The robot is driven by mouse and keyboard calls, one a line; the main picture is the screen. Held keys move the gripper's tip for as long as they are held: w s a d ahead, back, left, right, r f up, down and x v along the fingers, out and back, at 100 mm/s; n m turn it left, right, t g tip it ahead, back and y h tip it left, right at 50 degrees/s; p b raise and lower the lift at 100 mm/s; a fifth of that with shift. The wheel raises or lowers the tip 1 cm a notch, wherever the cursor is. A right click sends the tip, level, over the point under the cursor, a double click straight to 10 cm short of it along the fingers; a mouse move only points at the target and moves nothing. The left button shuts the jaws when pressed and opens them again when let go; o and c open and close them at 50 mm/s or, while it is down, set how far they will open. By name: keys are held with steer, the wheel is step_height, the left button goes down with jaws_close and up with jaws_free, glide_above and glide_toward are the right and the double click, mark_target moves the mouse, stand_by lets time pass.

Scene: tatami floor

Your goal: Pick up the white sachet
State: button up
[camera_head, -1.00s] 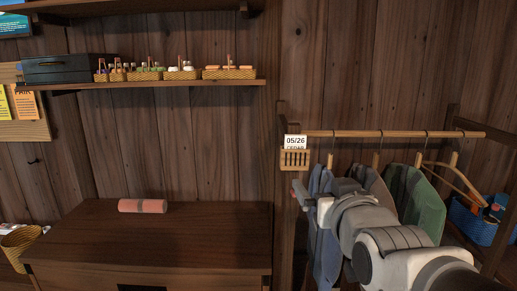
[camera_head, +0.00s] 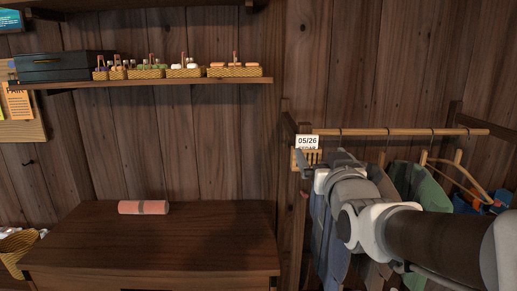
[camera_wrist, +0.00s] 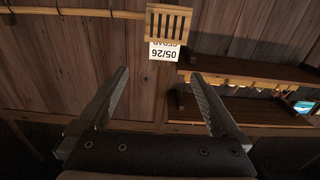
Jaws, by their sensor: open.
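The white sachet (camera_head: 307,141), printed "05/26" with "CEDAR" partly covered below, stands up out of a small slatted wooden holder (camera_head: 300,160) at the left end of the clothes rail. In the wrist view the sachet (camera_wrist: 164,51) appears upside down under the slatted holder (camera_wrist: 168,22), ahead of the fingertips and near the middle. My gripper (camera_head: 322,164) is just below and right of the sachet in the head view. In the wrist view my gripper (camera_wrist: 160,73) is open, with nothing between its fingers and the sachet apart from them.
Several garments hang on the wooden rail (camera_head: 380,132), close behind my arm. A dark chest (camera_head: 200,235) with a pink roll (camera_head: 143,207) stands left. A wall shelf (camera_head: 170,84) holds small baskets and a dark box. A rack post stands beside the holder.

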mark_target(308, 138)
steer(key=w+p, duration=0.1)
steer(key=w, duration=0.5)
steer(key=shift+w+a+p, duration=0.2)
steer(key=shift+w+p, duration=0.2)
steer(key=shift+w, duration=0.95)
steer(key=shift+w+a+p, duration=0.15)
steer(key=shift+w+p, duration=0.2)
steer(key=shift+w, duration=1)
steer(key=c, duration=1.3)
steer(key=shift+c, duration=0.2)
steer(key=shift+r, duration=0.1)
